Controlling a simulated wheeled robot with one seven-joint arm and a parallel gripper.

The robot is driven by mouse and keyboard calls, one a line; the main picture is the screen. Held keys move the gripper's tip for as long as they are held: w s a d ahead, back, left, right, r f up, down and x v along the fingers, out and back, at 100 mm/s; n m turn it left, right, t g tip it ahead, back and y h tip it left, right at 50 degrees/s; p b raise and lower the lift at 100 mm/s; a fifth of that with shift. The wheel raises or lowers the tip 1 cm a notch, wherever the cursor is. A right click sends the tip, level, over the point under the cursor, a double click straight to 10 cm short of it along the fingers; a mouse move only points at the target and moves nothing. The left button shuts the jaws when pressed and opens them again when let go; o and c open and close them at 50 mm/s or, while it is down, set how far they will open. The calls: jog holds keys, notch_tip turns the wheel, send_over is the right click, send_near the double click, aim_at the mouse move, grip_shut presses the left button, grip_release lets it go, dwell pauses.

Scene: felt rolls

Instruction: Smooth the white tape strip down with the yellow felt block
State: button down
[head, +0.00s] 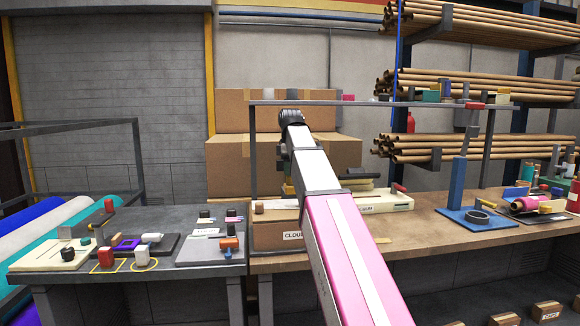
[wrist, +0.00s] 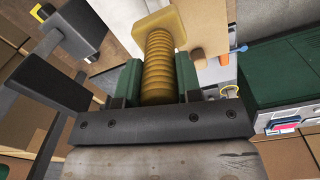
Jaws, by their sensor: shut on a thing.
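In the wrist view my gripper (wrist: 157,82) is shut on a yellow piece (wrist: 158,60), which I take for the felt block. It has a ribbed shaft between the green fingers and a wider flat end beyond them. In the head view my arm hides most of the gripper and the held piece, above the middle of the bench. I cannot make out the tape strip for certain in the head view.
A wooden bench (head: 420,235) carries a cream tray (head: 385,202) and a blue stand (head: 459,185) on the right. Cardboard boxes (head: 230,160) stand behind my arm. A grey bench (head: 60,225) at left holds small blocks. Bare wood shows right of my arm.

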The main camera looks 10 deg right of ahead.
aim_at(290, 183)
jog(key=shift+f, duration=2.2)
jog(key=shift+f, duration=0.6)
jog(key=shift+w+a, duration=0.25)
jog(key=shift+a, duration=1)
jog(key=shift+w+a+f, duration=0.15)
jog(key=shift+a, duration=0.95)
jog(key=shift+d, duration=0.3)
